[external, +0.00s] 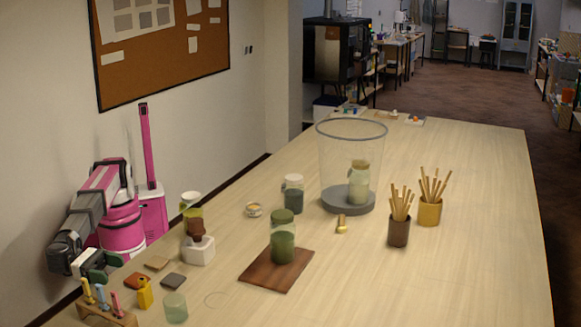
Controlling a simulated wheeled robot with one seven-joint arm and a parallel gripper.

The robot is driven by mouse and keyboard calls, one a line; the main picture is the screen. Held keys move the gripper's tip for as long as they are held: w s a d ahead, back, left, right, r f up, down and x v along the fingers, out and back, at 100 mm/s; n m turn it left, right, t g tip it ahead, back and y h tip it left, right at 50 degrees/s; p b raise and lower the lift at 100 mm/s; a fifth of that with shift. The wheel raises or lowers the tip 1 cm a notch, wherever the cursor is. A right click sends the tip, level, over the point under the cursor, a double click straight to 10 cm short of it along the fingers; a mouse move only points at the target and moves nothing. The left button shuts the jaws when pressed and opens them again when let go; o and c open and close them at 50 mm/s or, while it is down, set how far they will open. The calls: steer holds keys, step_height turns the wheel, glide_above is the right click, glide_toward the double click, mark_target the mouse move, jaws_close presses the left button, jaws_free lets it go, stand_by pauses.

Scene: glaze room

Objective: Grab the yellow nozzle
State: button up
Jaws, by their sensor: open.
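A small wooden rack (106,317) stands at the near left corner of the table. Several slim nozzles stand upright in it: a yellow nozzle (87,291) at the left end, a blue one (102,296) in the middle and a pink one (115,304) at the right. My gripper (103,267) is open and looks empty. It appears above and behind the rack, just past the yellow nozzle in the picture. I cannot tell the exact gap between them.
A yellow bottle (145,294), a pale green glass (175,308) and small tiles (173,281) are right of the rack. A white block (199,250) and a green jar (283,236) on a brown board (264,283) stand farther right.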

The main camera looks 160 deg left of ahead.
mark_target(145, 287)
step_height(145, 287, down, 4)
steer(key=x, duration=0.5)
steer(key=shift+w+a, duration=0.25)
steer(key=shift+r+x, duration=0.15)
steer(key=shift+x, duration=1.15)
steer(key=shift+r+x, duration=0.2)
steer(key=shift+x, duration=1.1)
steer(key=c, duration=1)
